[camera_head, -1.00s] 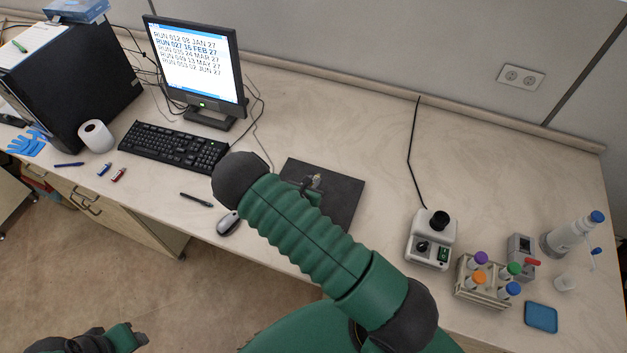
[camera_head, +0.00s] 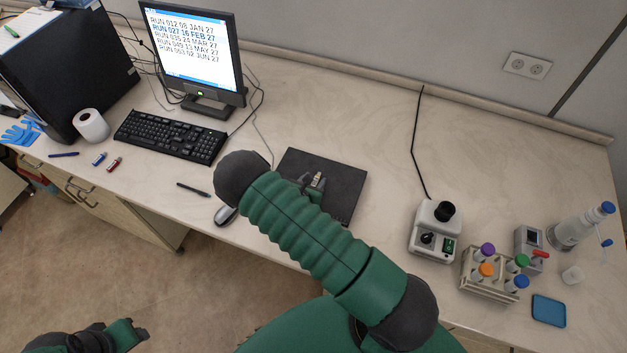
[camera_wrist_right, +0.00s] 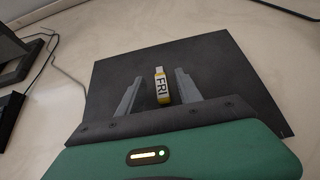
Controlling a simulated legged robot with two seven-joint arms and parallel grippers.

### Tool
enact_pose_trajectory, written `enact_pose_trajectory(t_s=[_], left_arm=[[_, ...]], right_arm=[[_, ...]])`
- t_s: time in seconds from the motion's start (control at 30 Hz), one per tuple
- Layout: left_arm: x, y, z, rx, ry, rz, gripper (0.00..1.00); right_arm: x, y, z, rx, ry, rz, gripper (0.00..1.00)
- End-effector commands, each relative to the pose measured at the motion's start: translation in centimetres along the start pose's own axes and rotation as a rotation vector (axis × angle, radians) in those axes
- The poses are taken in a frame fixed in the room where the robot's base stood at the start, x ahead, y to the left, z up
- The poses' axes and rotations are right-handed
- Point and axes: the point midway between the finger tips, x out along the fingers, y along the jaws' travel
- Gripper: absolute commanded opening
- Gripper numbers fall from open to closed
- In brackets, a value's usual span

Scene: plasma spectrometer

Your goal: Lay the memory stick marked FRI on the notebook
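The yellow memory stick marked FRI (camera_wrist_right: 161,86) shows in the right wrist view against the black notebook (camera_wrist_right: 225,60), its metal plug pointing away from me. It appears to lie flat on the cover. My right gripper (camera_wrist_right: 158,90) has its fingers apart, one on each side of the stick, with a gap on both sides. In the head view the notebook (camera_head: 345,180) lies on the desk, and the stick (camera_head: 319,179) shows at my right gripper (camera_head: 312,183), partly hidden by my arm. My left gripper (camera_head: 137,331) is low at the left, off the desk; its fingers are unclear.
A blue stick (camera_head: 99,159) and a red stick (camera_head: 114,164) lie before the keyboard (camera_head: 170,137). A pen (camera_head: 193,190) and a mouse (camera_head: 225,215) lie left of my right arm. A white mixer (camera_head: 435,230) and a tube rack (camera_head: 490,275) stand at the right.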

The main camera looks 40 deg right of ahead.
Motion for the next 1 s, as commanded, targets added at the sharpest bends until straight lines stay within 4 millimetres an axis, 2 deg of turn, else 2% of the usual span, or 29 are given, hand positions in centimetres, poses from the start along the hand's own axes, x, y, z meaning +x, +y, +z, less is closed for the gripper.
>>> enact_pose_trajectory(t_s=[0.23, 0.37, 0.47, 0.8, 0.9, 1.0], left_arm=[[0.1, 0.0, 0.0, 0.000, 0.000, 0.000, 0.43], [0.5, 0.0, 0.1, 0.000, 0.000, 0.000, 0.43], [1.0, 0.0, 0.2, 0.000, 0.000, 0.000, 0.43], [2.5, 0.0, 0.6, 0.000, 0.000, 0.000, 0.43], [2.6, 0.0, 0.6, 0.000, 0.000, 0.000, 0.43], [2.6, 0.0, 0.6, 0.000, 0.000, 0.000, 0.43]], right_arm=[[-0.1, 0.0, 0.0, 0.000, 0.000, 0.000, 0.42], [-1.6, 0.2, -0.2, 0.000, 0.001, 0.003, 0.42], [-4.0, 0.2, -0.3, 0.000, 0.002, 0.005, 0.42], [-13.7, 0.3, -0.2, 0.000, 0.001, 0.005, 0.42], [-15.5, 0.2, -0.2, 0.000, 0.001, 0.003, 0.42], [-16.4, 0.2, -0.1, -0.001, 0.001, 0.001, 0.42]])
